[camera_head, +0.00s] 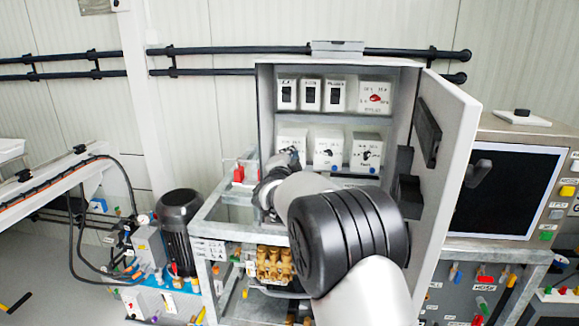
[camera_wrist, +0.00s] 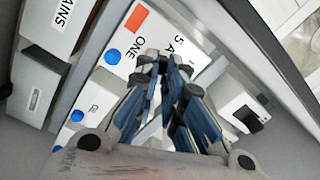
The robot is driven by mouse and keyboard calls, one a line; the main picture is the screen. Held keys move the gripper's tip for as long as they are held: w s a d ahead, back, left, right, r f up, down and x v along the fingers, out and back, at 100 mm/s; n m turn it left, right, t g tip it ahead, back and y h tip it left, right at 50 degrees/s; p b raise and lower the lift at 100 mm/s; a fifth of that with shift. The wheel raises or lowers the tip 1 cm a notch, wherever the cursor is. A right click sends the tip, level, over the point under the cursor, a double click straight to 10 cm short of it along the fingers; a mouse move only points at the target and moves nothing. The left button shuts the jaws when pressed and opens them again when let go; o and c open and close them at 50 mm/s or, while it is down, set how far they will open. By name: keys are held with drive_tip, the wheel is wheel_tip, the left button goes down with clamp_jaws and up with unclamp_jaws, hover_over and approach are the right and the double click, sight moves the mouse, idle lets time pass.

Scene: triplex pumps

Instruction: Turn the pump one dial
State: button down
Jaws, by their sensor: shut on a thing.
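The pump one box (camera_wrist: 175,38), a white panel reading "ONE" and "5 A" with an orange square and a blue dot, lies under my fingertips in the wrist view. My gripper (camera_wrist: 162,70) is closed in at its dial; the dial itself is hidden between and behind the fingertips. In the head view the box (camera_head: 292,133) is the leftmost of the lower row in the open cabinet. My gripper (camera_head: 284,160) reaches up to it there, partly covered by my own arm.
Neighbouring dial boxes stand right of it, a middle one (camera_head: 328,148) and a right one (camera_head: 366,152). An upper row holds black switches and a red dial (camera_head: 376,98). The cabinet door (camera_head: 445,165) stands open on the right. A screen (camera_head: 505,190) is beyond it.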

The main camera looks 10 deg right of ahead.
drive_tip(key=shift+m+b, duration=0.75)
drive_tip(key=shift+m, duration=0.15)
drive_tip(key=c, duration=1.7)
unclamp_jaws()
drive_tip(key=v, duration=1.2)
